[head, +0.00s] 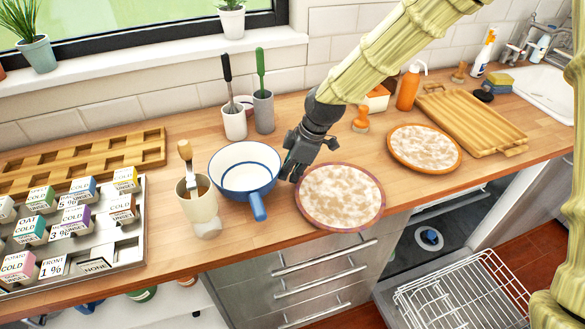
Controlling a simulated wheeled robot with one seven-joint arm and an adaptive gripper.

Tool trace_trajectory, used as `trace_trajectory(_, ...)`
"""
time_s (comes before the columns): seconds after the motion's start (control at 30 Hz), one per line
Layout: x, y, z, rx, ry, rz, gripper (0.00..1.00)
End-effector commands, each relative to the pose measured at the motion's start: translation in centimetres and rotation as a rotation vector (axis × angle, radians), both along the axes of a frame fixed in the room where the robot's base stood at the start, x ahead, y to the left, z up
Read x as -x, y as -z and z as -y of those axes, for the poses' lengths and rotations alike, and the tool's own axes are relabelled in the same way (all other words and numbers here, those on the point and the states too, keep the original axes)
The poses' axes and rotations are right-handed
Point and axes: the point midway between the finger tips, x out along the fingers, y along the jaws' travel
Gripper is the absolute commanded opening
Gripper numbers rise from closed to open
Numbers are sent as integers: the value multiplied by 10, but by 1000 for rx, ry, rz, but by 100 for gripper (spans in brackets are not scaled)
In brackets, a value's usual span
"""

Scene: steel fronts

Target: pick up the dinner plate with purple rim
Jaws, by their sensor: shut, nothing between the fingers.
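The dinner plate with purple rim (340,197) lies flat on the wooden counter near its front edge, with a mottled brown and white face. A similar plate with an orange rim (424,148) lies further right. My gripper (289,176) points down at the left side of the purple-rimmed plate, between it and the blue-rimmed pan. It is shut and empty. Its fingertips are small and dark here, and I cannot tell whether they touch the plate's rim.
A white pan with blue rim and handle (257,207) stands close left of my gripper. A cream cup (199,209) and a carton tray (127,253) are further left. A wooden tray (468,118) and orange bottle (408,90) stand right. An open dishwasher rack (462,297) is below.

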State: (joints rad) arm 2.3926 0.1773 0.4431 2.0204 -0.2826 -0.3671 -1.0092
Motion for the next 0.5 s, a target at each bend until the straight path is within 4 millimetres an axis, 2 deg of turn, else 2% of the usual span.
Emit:
trace_trajectory(0.27,0,0,1,0,1,0,0)
trace_trajectory(0.5,3,-2,22,-1,2,-3,0)
